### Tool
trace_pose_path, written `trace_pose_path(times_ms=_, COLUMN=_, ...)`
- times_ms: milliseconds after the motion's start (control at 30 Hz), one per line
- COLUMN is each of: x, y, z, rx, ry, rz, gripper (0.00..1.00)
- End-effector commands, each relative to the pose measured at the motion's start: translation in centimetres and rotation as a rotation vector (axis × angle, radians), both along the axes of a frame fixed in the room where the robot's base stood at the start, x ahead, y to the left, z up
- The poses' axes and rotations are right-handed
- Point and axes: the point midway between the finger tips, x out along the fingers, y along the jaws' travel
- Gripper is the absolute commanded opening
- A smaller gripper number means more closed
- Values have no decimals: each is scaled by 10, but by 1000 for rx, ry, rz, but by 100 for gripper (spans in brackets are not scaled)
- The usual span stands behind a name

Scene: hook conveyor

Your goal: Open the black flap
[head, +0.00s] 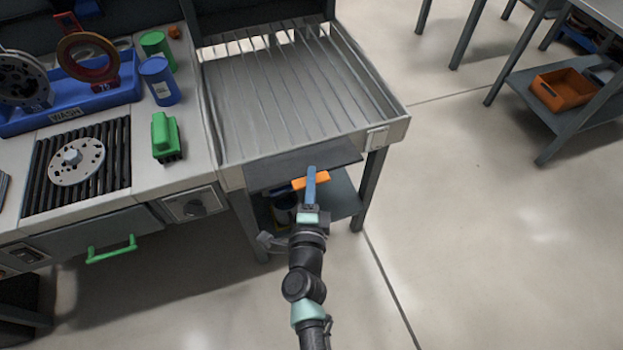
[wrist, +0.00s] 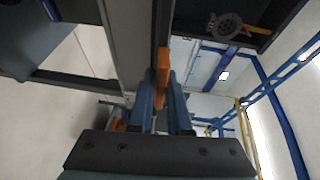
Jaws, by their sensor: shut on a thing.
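The black flap (head: 275,174) is a dark flat panel along the front edge of the slatted conveyor table in the head view. It juts out a little below the table's front rim; its exact tilt is hard to judge. An orange handle (head: 321,180) sits at the flap's outer edge and also shows in the wrist view (wrist: 163,62). My gripper (head: 310,182) has blue fingers, shut on the orange handle. In the wrist view the fingers (wrist: 162,95) stand on either side of the handle. Part of the handle is hidden behind the fingers.
The slatted conveyor table (head: 395,108) stands behind the flap, with a lower shelf (head: 340,195) underneath. A workbench on the left has a green drawer handle (head: 111,249) projecting from its front. An orange bin (head: 562,90) sits on a far-right shelf. The floor at right is clear.

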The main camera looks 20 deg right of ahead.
Motion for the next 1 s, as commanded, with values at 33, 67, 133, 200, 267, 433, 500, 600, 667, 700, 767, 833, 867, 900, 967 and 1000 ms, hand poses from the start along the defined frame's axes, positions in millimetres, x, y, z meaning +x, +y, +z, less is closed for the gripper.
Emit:
trace_pose_path(times_ms=33, x=6, y=1, z=14, rx=-3, ry=-26, rz=-1, gripper=0)
trace_pose_path(times_ms=67, x=6, y=1, z=13, rx=-4, ry=-25, rz=-1, gripper=0)
trace_pose_path(times_ms=133, x=6, y=1, z=14, rx=-4, ry=-25, rz=-1, gripper=0)
trace_pose_path(times_ms=200, x=6, y=1, z=14, rx=-4, ry=-25, rz=-1, gripper=0)
trace_pose_path(times_ms=267, x=6, y=1, z=14, rx=-4, ry=-25, rz=-1, gripper=0)
trace_pose_path(times_ms=433, x=6, y=1, z=14, rx=-4, ry=-25, rz=0, gripper=19)
trace_pose_path(times_ms=500, x=6, y=1, z=14, rx=-4, ry=-25, rz=0, gripper=31)
trace_pose_path(times_ms=600, x=5, y=1, z=12, rx=-3, ry=-20, rz=0, gripper=42)
trace_pose_path(times_ms=667, x=4, y=1, z=11, rx=-3, ry=-19, rz=0, gripper=42)
trace_pose_path(times_ms=700, x=4, y=0, z=10, rx=-3, ry=-18, rz=0, gripper=42)
trace_pose_path(times_ms=767, x=4, y=0, z=10, rx=-3, ry=-16, rz=0, gripper=42)
trace_pose_path(times_ms=833, x=4, y=0, z=9, rx=-2, ry=-15, rz=0, gripper=42)
trace_pose_path(times_ms=867, x=3, y=0, z=9, rx=-2, ry=-15, rz=0, gripper=42)
trace_pose_path(times_ms=900, x=3, y=0, z=9, rx=-2, ry=-14, rz=0, gripper=42)
trace_pose_path(times_ms=967, x=1, y=1, z=8, rx=-2, ry=-13, rz=0, gripper=42)
trace_pose_path(times_ms=1000, x=-2, y=2, z=8, rx=-2, ry=-12, rz=0, gripper=42)
